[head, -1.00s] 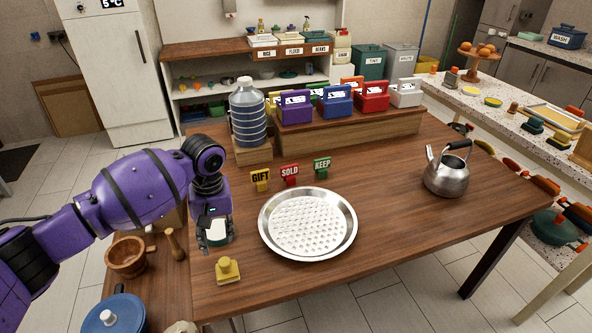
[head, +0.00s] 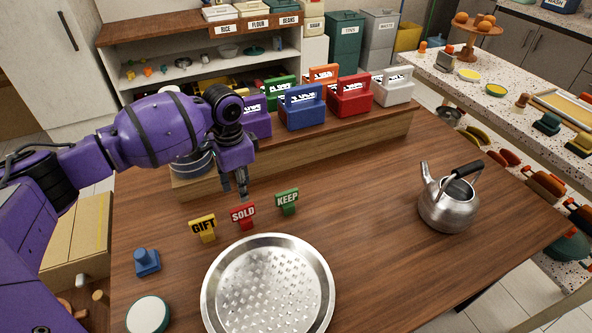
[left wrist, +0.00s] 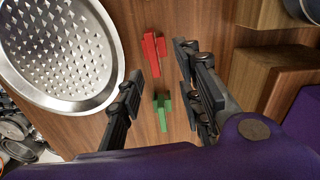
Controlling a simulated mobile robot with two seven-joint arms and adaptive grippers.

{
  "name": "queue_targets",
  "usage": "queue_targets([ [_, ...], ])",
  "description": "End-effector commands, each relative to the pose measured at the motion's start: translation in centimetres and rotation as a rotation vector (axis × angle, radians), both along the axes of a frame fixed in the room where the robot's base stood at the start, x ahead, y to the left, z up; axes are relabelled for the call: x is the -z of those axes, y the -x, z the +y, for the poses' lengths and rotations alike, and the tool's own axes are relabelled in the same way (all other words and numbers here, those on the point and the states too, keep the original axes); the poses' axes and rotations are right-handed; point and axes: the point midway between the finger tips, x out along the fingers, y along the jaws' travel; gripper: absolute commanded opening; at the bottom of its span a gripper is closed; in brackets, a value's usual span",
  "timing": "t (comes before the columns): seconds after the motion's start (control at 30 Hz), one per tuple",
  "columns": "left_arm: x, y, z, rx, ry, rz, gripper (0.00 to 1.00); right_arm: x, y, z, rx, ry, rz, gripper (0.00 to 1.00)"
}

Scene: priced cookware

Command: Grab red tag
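The red SOLD tag (head: 243,215) stands on the wooden table between the yellow GIFT tag (head: 204,228) and the green KEEP tag (head: 287,201). My left gripper (head: 242,190) is just behind and above the red tag, pointing down, open and empty. In the left wrist view, the red tag (left wrist: 154,52) lies in line with the gap between the open fingers (left wrist: 161,62), apart from both. The green tag (left wrist: 162,112) shows nearer the gripper's palm there. My right gripper is not in view.
A round perforated metal tray (head: 325,300) lies in front of the tags. A blue knobbed block (head: 147,262) and a round white-topped piece (head: 148,315) are at left. A raised wooden shelf (head: 380,138) with coloured boxes is behind. A kettle (head: 448,208) stands right.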

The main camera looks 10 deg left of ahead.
Motion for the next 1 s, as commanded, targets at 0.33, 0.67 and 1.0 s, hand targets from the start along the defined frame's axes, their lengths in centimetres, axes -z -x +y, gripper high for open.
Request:
queue_targets([
  [0.33, 3.0, 0.1, 0.0, 0.050, 0.001, 0.004, 0.33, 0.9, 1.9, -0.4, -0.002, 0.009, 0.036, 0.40],
  [0.67, 7.4, 0.0, -0.2, 0.050, 0.000, 0.003, 0.33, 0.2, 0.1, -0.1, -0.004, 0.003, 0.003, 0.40],
  [1.0, 8.0, 0.0, -0.1, 0.050, -0.001, 0.001, 0.29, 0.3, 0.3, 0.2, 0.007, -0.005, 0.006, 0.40],
])
